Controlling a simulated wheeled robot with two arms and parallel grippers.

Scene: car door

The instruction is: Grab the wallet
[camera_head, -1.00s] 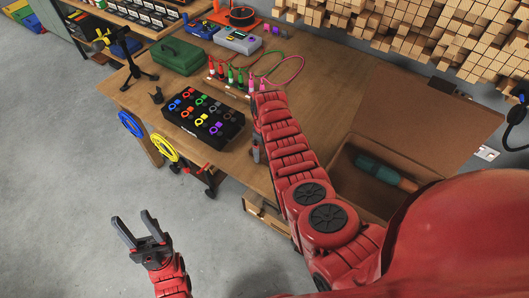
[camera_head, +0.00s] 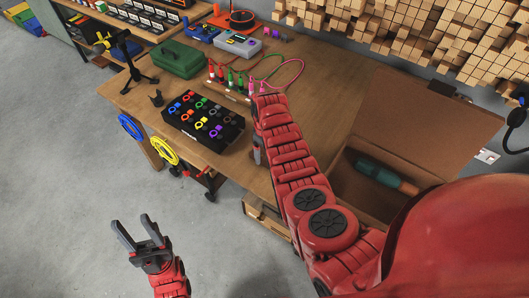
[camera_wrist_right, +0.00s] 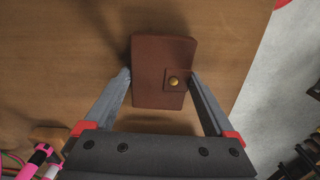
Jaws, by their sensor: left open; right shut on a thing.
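A brown wallet (camera_wrist_right: 158,70) with a snap strap and brass button shows in the right wrist view against the wooden bench top. My right gripper (camera_wrist_right: 160,80) has one finger along each side of the wallet and is shut on it. In the head view, a grey finger of my right gripper (camera_head: 257,150) shows at the bench's front edge, below my red arm; the wallet is hidden there. My left gripper (camera_head: 135,232) is open and empty over the grey floor, left of the bench.
On the workbench (camera_head: 310,75) stand a black rack (camera_head: 203,121) of coloured rings, clips with cables (camera_head: 235,80), a green toolbox (camera_head: 180,60) and a multimeter (camera_head: 238,45). An open cardboard box (camera_head: 350,190) holds a green-handled tool (camera_head: 380,172). Coiled cables (camera_head: 163,151) hang at the left edge.

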